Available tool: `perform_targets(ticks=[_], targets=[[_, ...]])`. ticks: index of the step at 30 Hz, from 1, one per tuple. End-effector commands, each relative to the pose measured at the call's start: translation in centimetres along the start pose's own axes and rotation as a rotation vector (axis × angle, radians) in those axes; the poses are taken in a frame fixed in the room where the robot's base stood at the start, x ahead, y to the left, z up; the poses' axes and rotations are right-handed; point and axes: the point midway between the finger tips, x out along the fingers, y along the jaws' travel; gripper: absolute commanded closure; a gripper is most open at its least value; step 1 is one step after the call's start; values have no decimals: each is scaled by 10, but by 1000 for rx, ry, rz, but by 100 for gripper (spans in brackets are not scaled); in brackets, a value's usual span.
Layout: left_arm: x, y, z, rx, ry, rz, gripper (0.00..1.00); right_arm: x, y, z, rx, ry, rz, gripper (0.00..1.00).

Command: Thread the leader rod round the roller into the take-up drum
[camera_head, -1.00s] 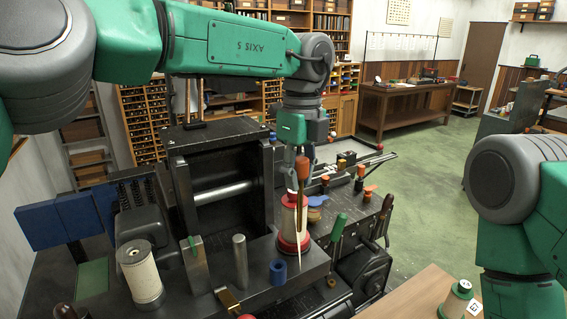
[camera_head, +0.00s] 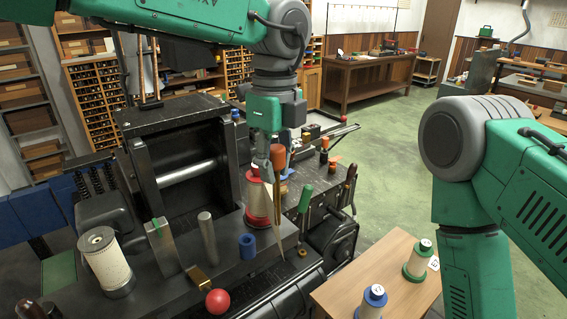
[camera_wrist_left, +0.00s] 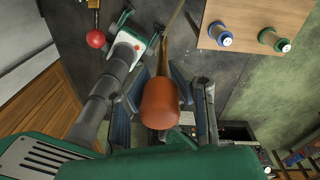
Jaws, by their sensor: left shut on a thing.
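My left gripper (camera_head: 268,178) is shut on an orange-handled piece, which I take to be the leader rod (camera_head: 278,155). Its orange handle (camera_wrist_left: 160,104) sits between the fingers in the left wrist view, and a thin tan length runs on from it. In the head view the tan length hangs down beside a red-flanged cream spool (camera_head: 257,201); I cannot tell whether they touch. A pale silver roller (camera_head: 187,173) lies across the black frame. I cannot tell which part is the take-up drum.
A cream-wound spool (camera_head: 107,262), a metal post (camera_head: 207,238), a blue collar (camera_head: 249,246) and a red ball (camera_head: 218,301) crowd the bench front. A green-handled tool (camera_head: 305,198) stands at right. A small table (camera_head: 345,275) bears blue-ended (camera_head: 372,303) and green-ended (camera_head: 418,262) spools.

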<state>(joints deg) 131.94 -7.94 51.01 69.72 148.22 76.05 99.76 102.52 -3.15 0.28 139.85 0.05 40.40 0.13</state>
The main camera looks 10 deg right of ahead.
Motion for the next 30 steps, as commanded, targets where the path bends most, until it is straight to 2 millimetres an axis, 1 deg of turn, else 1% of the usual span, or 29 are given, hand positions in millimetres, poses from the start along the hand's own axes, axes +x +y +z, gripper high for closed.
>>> perform_targets(ticks=[21,28,30], targets=[[1,49,55,0,2,-2,100,0,0,0,0,0,0,60],[2,63,71,1,0,1,100,0,0,0,0,0,0,60],[3,67,76,0,0,-2,100,5,0,0,0,0,0,60]])
